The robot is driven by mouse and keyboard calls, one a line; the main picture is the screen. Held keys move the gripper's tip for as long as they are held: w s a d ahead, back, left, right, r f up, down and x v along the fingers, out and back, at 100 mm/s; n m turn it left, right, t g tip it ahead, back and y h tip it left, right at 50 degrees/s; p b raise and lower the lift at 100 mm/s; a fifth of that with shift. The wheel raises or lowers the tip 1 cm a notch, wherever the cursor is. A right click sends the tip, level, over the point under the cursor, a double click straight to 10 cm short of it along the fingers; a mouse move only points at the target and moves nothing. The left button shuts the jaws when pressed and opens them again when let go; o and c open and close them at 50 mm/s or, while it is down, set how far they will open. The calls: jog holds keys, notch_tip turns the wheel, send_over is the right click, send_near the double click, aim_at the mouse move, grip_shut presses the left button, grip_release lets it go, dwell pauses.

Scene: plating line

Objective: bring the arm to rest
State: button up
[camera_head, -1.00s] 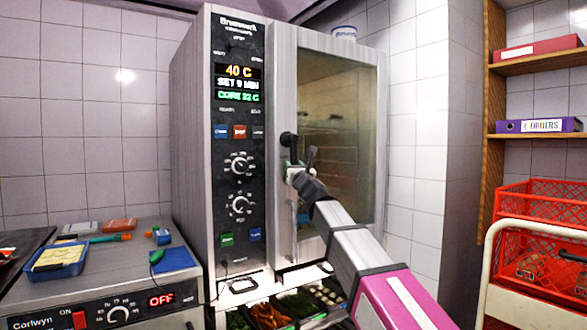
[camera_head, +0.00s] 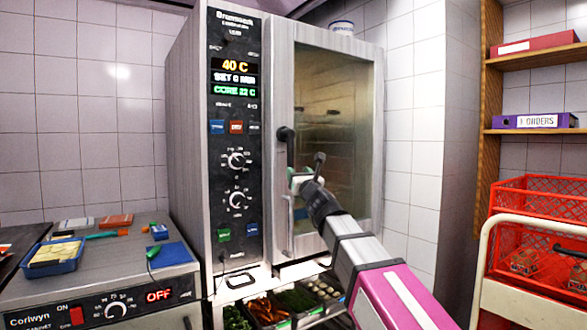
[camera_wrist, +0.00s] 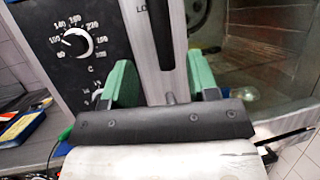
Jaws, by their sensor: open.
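My gripper (camera_head: 306,178) is in front of the tall steel oven (camera_head: 186,120), beside the black door handle (camera_head: 286,146). In the wrist view, my gripper (camera_wrist: 160,82) shows two green finger pads spread apart with nothing held between them. The oven's front edge and part of the handle lie beyond the fingers, and I cannot tell whether they touch. The oven door (camera_head: 340,100) looks closed, with a glass window. My arm reaches in from the lower right.
A warming cabinet (camera_head: 100,290) stands at the left, with a blue tray (camera_head: 30,268) and a blue mat (camera_head: 172,256) on top. Vegetable bins (camera_head: 270,308) sit below the oven. Red crates (camera_head: 545,205) on a trolley (camera_head: 490,265) and wooden shelves (camera_head: 530,52) stand at the right.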

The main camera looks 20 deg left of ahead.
jog(key=shift+v, duration=1.1)
jog(key=w+d+f+n+g+h, duration=0.1)
jog(key=d+f+n+g, duration=0.35)
jog(key=f, duration=0.75)
jog(key=w+d+f+n+g+h, duration=0.1)
jog(key=d+f+n+g, duration=0.1)
jog(key=d+f+n, duration=0.7)
jog(key=w+d+f+n+g+h, duration=0.1)
jog(key=d+f+n+g+h, duration=0.15)
jog(key=f+n, duration=0.95)
jog(key=s+d+f+n+g+h, duration=0.1)
jog(key=s+d+f+g+h, duration=0.2)
jog(key=d+f, duration=0.6)
jog(key=s+d+f+n+g+h, duration=0.1)
jog(key=s+d+f+g+h, duration=0.2)
jog(key=s+d+f, duration=0.3)
jog(key=s+d+f+n+g+h, duration=0.1)
jog(key=s+d+f, duration=0.4)
jog(key=d+f, duration=0.7)
notch_tip(320, 180, down, 3)
jog(key=shift+r+g+h, duration=0.1)
jog(key=shift+g+h, duration=0.8)
jog(key=shift+h, duration=0.35)
